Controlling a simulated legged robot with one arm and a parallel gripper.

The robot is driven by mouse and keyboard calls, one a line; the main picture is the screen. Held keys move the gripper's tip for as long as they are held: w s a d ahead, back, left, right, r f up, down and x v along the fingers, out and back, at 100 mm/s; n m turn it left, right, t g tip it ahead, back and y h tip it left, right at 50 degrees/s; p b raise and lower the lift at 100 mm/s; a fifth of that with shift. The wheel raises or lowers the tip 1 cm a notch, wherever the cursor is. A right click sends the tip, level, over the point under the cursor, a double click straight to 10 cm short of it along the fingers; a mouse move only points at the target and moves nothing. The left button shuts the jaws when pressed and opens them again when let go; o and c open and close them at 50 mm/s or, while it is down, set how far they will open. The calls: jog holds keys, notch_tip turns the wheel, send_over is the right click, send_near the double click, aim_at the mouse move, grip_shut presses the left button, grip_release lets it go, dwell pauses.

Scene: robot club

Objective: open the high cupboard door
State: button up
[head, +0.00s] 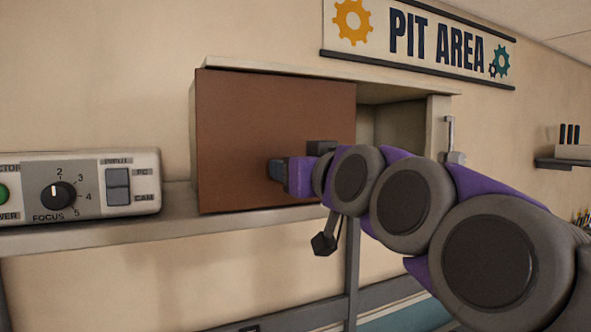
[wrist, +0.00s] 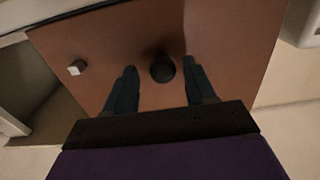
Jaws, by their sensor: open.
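The high cupboard (head: 438,115) is on the wall, under a sign. Its brown door (head: 245,130) covers the left part of the front. An open gap shows the inside to the right of the door. My gripper (head: 278,170) is at the face of the door in the head view, its fingers partly hidden. In the wrist view the open fingers (wrist: 158,82) stand on either side of a dark round knob (wrist: 163,68) on the door (wrist: 225,50), not closed on it. A small pale block (wrist: 76,68) shows near the door's edge.
A pale control box (head: 130,170) with a dial stands on the shelf (head: 90,235) left of the cupboard. A grey upright fitting (head: 451,140) is at the cupboard's right. A small wall shelf (head: 565,163) is farther right.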

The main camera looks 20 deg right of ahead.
jog(key=shift+s, duration=0.1)
jog(key=s+d, duration=0.1)
jog(key=s, duration=1.6)
jog(key=shift+s+d+b, duration=0.15)
jog(key=shift+d+b, duration=0.05)
jog(key=shift+b, duration=0.25)
jog(key=w+a+f+g+b, duration=0.1)
jog(key=a+f+g, duration=0.15)
jog(key=f, duration=0.85)
jog(key=w+a+f+g+b, duration=0.15)
jog(key=f+g, duration=0.25)
jog(key=f, duration=0.7)
jog(key=w+a+f+g+b, duration=0.1)
jog(key=a+f+g+b, duration=0.15)
jog(key=f, duration=0.75)
jog(key=s+f+g+b, duration=0.1)
jog(key=s+f+g, duration=0.2)
jog(key=f, duration=0.6)
jog(key=s+f+g+b, duration=0.1)
jog(key=s+f+g, duration=0.3)
jog(key=s+f, duration=0.4)
jog(key=s+f+g+h+b, duration=0.1)
jog(key=s+f+g, duration=0.2)
jog(key=f, duration=0.7)
jog(key=s, duration=0.2)
jog(key=shift+s+a+m+g, duration=0.25)
jog(key=shift+s+m+g, duration=0.05)
jog(key=shift+m+g, duration=0.1)
